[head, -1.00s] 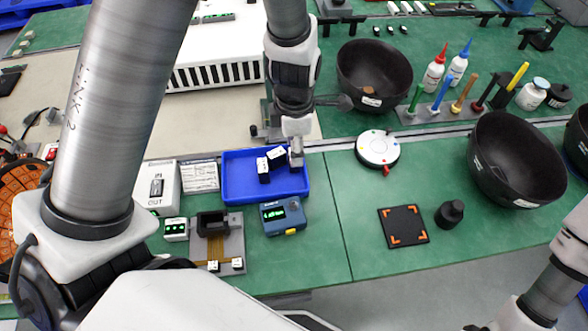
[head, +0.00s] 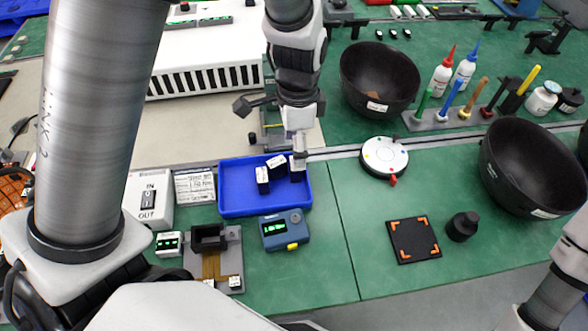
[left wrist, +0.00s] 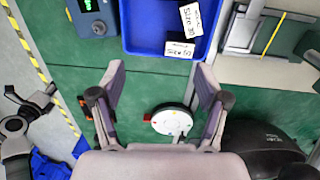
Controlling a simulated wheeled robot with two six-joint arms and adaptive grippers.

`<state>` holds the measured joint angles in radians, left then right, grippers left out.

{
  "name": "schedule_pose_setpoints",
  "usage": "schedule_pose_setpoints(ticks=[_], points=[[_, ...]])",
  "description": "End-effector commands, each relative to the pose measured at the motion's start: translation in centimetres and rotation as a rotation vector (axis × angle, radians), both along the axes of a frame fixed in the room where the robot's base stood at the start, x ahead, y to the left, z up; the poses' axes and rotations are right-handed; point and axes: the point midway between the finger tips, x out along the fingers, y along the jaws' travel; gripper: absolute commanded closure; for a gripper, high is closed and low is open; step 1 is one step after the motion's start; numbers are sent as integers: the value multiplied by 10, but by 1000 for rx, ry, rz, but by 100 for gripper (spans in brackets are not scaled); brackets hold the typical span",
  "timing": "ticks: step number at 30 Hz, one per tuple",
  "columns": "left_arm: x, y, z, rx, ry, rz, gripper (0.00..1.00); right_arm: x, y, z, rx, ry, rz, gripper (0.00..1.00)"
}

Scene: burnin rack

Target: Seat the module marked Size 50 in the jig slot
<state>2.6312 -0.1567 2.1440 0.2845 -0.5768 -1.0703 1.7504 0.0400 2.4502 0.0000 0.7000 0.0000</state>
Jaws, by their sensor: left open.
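The blue tray (head: 235,202) holds three dark modules with white labels. One module (head: 262,180) stands at the left, a tilted one (head: 276,163) in the middle, and one (head: 298,170) at the right, just below my left gripper (head: 298,152). In the left wrist view, the label nearest the tray edge, upside down, seems to read Size 50 (left wrist: 180,49); another seems to read Size 30 (left wrist: 186,22). My left gripper's fingers (left wrist: 160,78) are spread, with nothing between them. The grey jig (head: 228,262) has a dark slot block (head: 208,238) that looks empty. My right gripper is out of view.
A blue meter (head: 285,231) with a green display sits in front of the tray. A white IN/OUT box (head: 148,200) and a paper card (head: 195,187) are to its left. A round white disc (head: 384,156) and a black mat (head: 413,240) lie right. Green table is clear between.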

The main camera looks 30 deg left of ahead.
Motion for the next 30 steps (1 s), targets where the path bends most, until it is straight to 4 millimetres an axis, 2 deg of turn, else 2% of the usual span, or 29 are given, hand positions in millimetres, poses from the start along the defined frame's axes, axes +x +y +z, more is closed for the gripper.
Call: schedule_pose_setpoints(ticks=[1, 3, 8, 14, 18, 20, 27, 29, 30], points=[[5, -1, -15, 3, -30, -50, 25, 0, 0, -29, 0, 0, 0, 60], [10, -1, -11, 9, -62, -46, 25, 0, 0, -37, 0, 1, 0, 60], [12, -1, -17, 10, -75, -43, 25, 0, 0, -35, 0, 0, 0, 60], [13, 3, -43, 9, -73, -41, 25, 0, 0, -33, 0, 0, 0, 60], [16, 7, -70, 10, -72, -42, 25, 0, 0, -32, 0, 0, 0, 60], [16, 7, -77, 11, -74, -41, 25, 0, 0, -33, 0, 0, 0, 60], [16, 7, -81, 12, -77, -41, 25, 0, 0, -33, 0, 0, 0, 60], [16, 7, -81, 12, -77, -41, 43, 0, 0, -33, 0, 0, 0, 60], [16, 7, -81, 12, -77, -41, 57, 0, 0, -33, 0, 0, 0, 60]])
